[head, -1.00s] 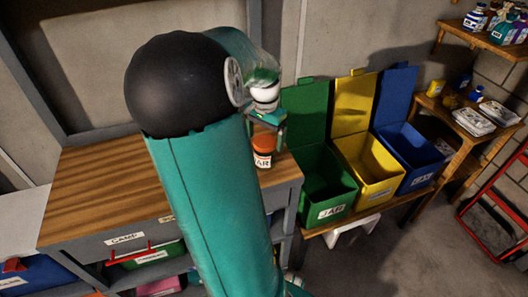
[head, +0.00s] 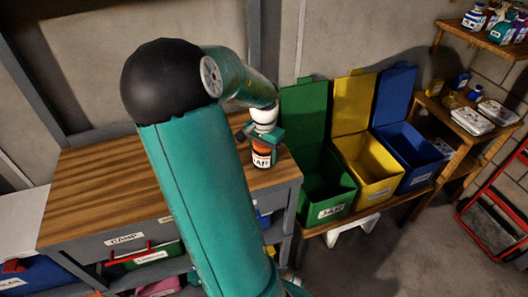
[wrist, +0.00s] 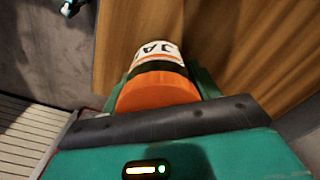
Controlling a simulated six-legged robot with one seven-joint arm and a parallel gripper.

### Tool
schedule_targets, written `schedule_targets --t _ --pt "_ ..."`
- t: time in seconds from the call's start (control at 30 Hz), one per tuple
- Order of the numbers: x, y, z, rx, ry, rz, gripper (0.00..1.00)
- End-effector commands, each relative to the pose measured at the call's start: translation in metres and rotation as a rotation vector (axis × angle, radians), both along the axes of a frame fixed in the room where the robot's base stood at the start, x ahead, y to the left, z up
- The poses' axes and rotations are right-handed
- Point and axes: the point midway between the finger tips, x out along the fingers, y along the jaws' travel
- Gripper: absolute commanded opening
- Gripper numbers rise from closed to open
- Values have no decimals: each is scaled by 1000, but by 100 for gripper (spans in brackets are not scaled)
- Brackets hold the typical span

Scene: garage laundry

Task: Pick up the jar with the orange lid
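The jar (head: 262,159) with an orange lid, a dark body and a white label stands upright on the wooden bench top near its right front corner. In the wrist view its orange lid (wrist: 157,92) faces me, with the label beyond it. My gripper (head: 263,137) is lowered over the jar from above, and its green fingers stand on either side of it. The fingers look open around the jar; any contact is hard to make out. Much of the lid is hidden by my gripper in the head view.
Open green (head: 325,192), yellow (head: 370,165) and blue (head: 413,155) bins stand to the right of the bench (head: 110,190). A wooden shelf table (head: 462,120) with trays and bottles is farther right. A red hand truck (head: 492,200) stands at the right edge. The bench's left part is clear.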

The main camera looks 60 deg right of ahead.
Motion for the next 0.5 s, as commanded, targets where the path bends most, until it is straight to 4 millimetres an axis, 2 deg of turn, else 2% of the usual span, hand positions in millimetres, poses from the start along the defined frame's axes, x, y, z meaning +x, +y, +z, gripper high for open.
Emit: schedule_targets --t 0.03,0.1,0.13,0.17,0.5 --pt "0 0 0 0 0 0 45" --pt "0 0 0 0 0 0 34" --pt "0 0 0 0 0 0 34" --pt "0 0 0 0 0 0 30" --pt "1 0 8 -1 -2 2 30"
